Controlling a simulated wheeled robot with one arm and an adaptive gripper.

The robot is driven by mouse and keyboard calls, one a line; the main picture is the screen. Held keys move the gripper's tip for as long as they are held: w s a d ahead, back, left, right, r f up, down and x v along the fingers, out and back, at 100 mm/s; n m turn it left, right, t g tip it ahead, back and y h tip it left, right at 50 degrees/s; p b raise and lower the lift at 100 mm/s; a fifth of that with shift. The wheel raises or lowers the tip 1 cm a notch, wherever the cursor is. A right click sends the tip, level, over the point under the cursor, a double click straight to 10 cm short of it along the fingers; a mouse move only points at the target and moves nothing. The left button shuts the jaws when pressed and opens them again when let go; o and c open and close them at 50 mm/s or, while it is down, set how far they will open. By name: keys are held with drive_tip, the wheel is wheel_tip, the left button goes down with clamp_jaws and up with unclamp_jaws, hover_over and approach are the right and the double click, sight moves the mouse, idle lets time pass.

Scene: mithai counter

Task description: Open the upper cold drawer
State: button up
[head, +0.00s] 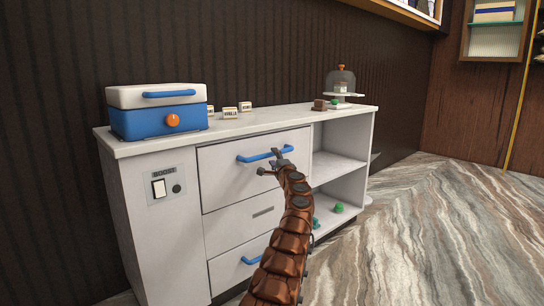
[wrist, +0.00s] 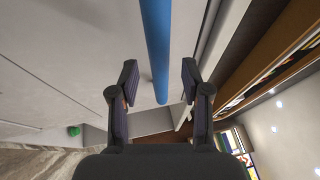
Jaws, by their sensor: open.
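The upper drawer (head: 225,180) is a white front at the top of the counter's drawer stack, and it looks flush and closed. Its blue bar handle (head: 248,158) runs across the front near the top. My gripper (head: 277,162) is at the right part of this handle. In the wrist view the handle (wrist: 155,40) runs between the two fingers of my gripper (wrist: 159,78). The fingers are apart, with a gap on each side of the bar. My gripper hides part of the handle in the head view.
Below are a drawer with a grey slot (head: 263,212) and one with a blue handle (head: 250,260). A blue and white box (head: 157,110) stands on the countertop (head: 250,126). Open shelves (head: 337,165) are at the right. Striped floor (head: 440,230) is clear there.

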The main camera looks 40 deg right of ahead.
sight(273, 155)
drive_tip(key=shift+x, duration=0.8)
drive_tip(key=shift+w+d+r, duration=0.15)
drive_tip(key=shift+w+d, duration=0.25)
drive_tip(key=shift+w, duration=0.2)
drive_tip(key=shift+w, duration=0.15)
drive_tip(key=shift+c, duration=0.2)
clamp_jaws()
